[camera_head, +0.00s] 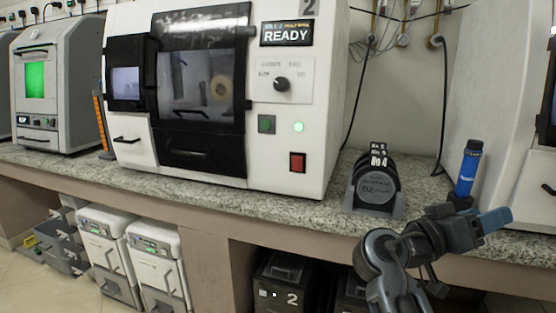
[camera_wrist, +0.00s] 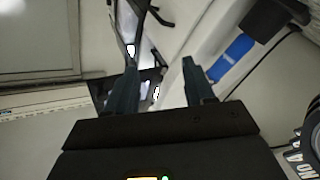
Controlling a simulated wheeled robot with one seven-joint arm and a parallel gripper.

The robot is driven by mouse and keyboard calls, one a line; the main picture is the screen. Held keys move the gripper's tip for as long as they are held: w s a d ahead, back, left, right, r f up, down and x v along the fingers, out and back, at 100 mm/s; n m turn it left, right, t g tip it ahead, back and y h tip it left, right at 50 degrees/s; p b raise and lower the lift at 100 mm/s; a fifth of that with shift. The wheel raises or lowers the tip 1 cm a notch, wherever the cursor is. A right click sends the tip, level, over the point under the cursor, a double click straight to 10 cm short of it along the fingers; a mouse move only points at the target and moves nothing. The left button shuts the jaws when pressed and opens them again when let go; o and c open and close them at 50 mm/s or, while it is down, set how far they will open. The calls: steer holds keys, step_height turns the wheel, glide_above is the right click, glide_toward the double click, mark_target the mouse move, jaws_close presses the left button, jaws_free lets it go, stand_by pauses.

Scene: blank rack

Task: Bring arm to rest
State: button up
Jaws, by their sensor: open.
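My gripper (camera_head: 495,220) is at the lower right of the head view, in front of the counter edge and pointing right. My jointed arm runs up to it from the bottom edge. In the wrist view my gripper (camera_wrist: 160,82) has its two fingers apart, with nothing held between them. A blue and black cylinder (camera_head: 467,170) stands upright on the counter behind the gripper. Its blue part also shows in the wrist view (camera_wrist: 232,58), to the right of the fingers and apart from them.
A black rack of round blanks (camera_head: 376,188) sits on the granite counter (camera_head: 250,197), left of the cylinder. A large white machine reading READY (camera_head: 225,95) stands left of it. Another white machine (camera_head: 500,110) stands at the right. Labelled bins (camera_head: 280,285) are below.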

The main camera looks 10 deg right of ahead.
steer(key=s+a+f+n+t+y, duration=0.3)
steer(key=f+n+t+y, duration=0.15)
steer(key=f, duration=0.55)
steer(key=s+a+f+n+t+y, duration=0.25)
steer(key=f+n+t, duration=0.3)
steer(key=f, duration=0.35)
steer(key=s+a+f+n+t+y, duration=0.1)
steer(key=s+a+f+n+y, duration=0.1)
steer(key=s+a+f+y, duration=0.3)
steer(key=s+a+f+n+t+y, duration=0.1)
steer(key=s+a+f+n+y, duration=0.15)
steer(key=s+a, duration=0.45)
steer(key=s+a+r+m+t+y, duration=0.1)
steer(key=s+a+r+m+y, duration=0.15)
steer(key=s+r, duration=0.5)
steer(key=s+a+r+m+t+y, duration=0.1)
steer(key=s+a+r+y, duration=0.3)
steer(key=s, duration=0.7)
step_height(320, 180, up, 15)
steer(key=d+h+p, duration=0.1)
steer(key=p, duration=1.3)
steer(key=shift+w+d+f, duration=0.2)
steer(key=shift+w+d, duration=0.15)
steer(key=shift+w, duration=0.05)
